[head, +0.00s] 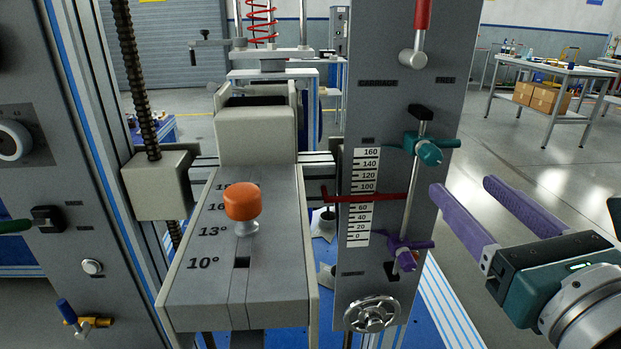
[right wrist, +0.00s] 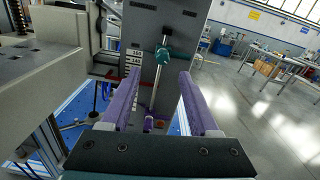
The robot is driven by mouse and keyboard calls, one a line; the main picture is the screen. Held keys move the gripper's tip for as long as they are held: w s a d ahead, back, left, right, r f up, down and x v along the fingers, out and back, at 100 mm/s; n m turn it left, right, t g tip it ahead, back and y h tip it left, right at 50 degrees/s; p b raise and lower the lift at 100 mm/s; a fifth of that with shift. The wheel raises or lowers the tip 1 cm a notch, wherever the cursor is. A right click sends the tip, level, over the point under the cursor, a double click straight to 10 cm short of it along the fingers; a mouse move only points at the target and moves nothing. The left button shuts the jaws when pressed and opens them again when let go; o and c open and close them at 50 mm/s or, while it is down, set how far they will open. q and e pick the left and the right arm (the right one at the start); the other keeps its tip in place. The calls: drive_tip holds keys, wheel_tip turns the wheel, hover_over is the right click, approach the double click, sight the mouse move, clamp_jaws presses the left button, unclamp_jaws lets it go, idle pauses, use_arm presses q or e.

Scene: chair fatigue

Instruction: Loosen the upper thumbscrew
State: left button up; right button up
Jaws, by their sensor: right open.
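The upper thumbscrew (head: 428,151) is teal, with a wing at the right, on a clamp around a vertical rod on the grey scale panel. In the right wrist view the teal thumbscrew (right wrist: 163,53) shows beyond the fingertips, near the middle. A lower purple thumbscrew (head: 405,250) sits near the rod's bottom end. My right gripper (head: 462,187) has purple fingers, spread open and empty. It is to the right of and a little below the teal thumbscrew, apart from it. My left gripper is not in view.
A red pointer (head: 365,197) crosses the panel's number scale (head: 361,198) between the thumbscrews. A handwheel (head: 372,314) sits below. An orange knob (head: 242,201) stands on the grey angle block at left. Open floor lies right of the panel; a worktable (head: 555,70) stands farther back.

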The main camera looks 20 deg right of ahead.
sight(434, 161)
drive_tip(key=shift+m, duration=0.4)
drive_tip(key=x, duration=0.3)
drive_tip(key=p+x, duration=0.1)
drive_tip(key=x, duration=0.6)
drive_tip(key=shift+d+f+p, duration=0.3)
drive_tip(key=shift+d+p, duration=0.05)
clamp_jaws()
